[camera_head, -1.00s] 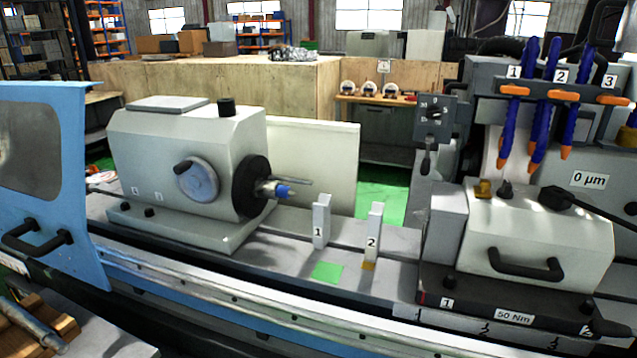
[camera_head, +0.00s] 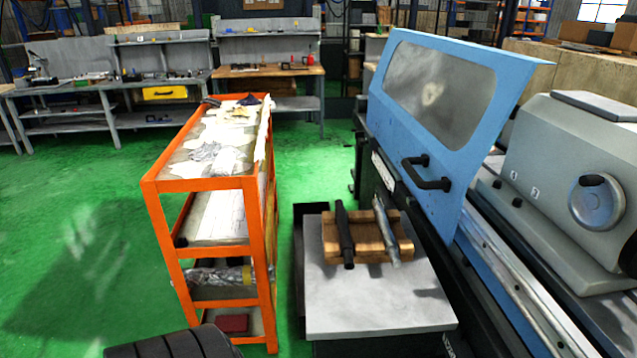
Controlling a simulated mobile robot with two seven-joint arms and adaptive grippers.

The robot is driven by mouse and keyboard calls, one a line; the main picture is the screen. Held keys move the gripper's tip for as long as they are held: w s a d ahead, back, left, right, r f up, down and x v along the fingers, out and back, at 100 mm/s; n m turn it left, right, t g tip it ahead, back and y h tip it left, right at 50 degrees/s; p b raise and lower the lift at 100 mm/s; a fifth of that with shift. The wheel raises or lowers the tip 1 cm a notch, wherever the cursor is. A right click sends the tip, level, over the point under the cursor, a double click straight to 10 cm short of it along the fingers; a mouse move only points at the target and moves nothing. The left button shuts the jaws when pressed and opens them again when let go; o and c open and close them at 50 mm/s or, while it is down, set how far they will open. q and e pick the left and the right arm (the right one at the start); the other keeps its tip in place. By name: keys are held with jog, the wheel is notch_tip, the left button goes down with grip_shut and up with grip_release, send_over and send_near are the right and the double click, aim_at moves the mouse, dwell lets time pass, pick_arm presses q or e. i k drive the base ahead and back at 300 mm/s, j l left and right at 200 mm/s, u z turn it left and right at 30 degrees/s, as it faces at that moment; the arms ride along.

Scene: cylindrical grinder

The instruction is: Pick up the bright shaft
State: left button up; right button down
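The bright shaft (camera_head: 385,231) is a silvery metal rod. It lies on a wooden block (camera_head: 365,246) that stands on a grey-topped table (camera_head: 375,300) in the lower middle. A dark shaft (camera_head: 344,234) lies beside it on the left, on the same block, apart from the bright one. Both shafts point roughly away from me. Neither of my grippers shows in this view.
An orange shelf cart (camera_head: 208,183) stands left of the table, with a narrow gap. The grinder's blue door (camera_head: 480,145) with its black handle (camera_head: 427,174) rises close on the right. Green floor (camera_head: 70,220) is free at the left. Workbenches (camera_head: 165,75) stand behind.

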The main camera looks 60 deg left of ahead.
aim_at(388, 236)
jog(key=u, duration=1.35)
jog(key=z, duration=1.7)
jog(key=u, duration=1.7)
jog(key=z, duration=0.95)
jog(key=j+z, duration=0.7)
jog(key=j, duration=0.2)
jog(key=k+j+z, duration=0.1)
jog(key=j+z, duration=0.25)
jog(key=k+j+z, duration=0.1)
jog(key=j+z, duration=0.25)
jog(key=k+j+z, duration=0.2)
jog(key=j+z, duration=0.15)
jog(key=j, duration=0.15)
